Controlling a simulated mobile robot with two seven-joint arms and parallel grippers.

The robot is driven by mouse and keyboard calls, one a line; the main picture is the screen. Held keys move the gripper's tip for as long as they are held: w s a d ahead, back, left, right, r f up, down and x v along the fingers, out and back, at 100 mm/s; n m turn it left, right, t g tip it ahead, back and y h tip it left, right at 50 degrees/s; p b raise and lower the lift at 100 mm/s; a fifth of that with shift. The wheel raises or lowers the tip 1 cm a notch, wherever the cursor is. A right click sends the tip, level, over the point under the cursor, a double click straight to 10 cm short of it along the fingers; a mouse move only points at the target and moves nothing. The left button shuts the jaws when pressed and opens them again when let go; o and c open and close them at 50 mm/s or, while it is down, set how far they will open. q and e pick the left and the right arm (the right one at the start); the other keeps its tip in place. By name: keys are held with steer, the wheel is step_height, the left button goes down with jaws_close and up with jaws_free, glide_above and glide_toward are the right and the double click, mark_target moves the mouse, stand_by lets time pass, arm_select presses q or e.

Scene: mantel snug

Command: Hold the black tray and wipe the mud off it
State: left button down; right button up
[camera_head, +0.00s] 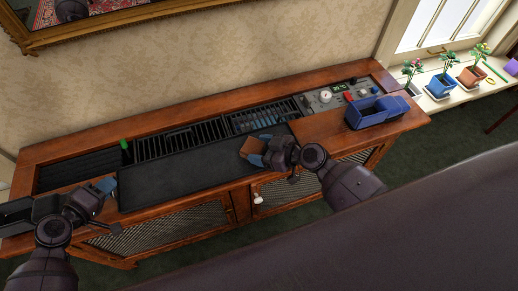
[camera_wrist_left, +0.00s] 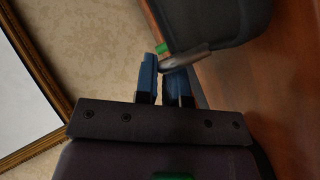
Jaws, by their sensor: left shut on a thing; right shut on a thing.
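The black tray (camera_head: 190,165) lies flat-looking along the front of the wooden cabinet top. My left gripper (camera_head: 107,186) is at its left end. In the left wrist view the blue fingers (camera_wrist_left: 160,75) are closed around a grey handle-like piece beside the tray's dark rounded corner (camera_wrist_left: 215,18). My right gripper (camera_head: 262,152) is shut on a brown block (camera_head: 251,147), over the tray's right part. I cannot tell whether the block touches the tray. No mud can be made out on the visible dark surface.
A wooden cabinet (camera_head: 330,125) carries dark slatted racks (camera_head: 180,140) behind the tray and a control panel (camera_head: 335,96). A blue bin (camera_head: 372,115) stands on its right end. A green piece (camera_head: 124,144) shows near the tray's far left corner. Potted plants line the windowsill.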

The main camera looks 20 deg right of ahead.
steer(key=shift+s+a+f, duration=0.1)
steer(key=shift+s+a, duration=0.05)
steer(key=shift+a, duration=1.65)
steer(key=shift+d+r, duration=0.1)
steer(key=shift+r, duration=3)
steer(key=shift+r, duration=1.5)
arm_select(q)
steer(key=c, duration=1.1)
jaws_free()
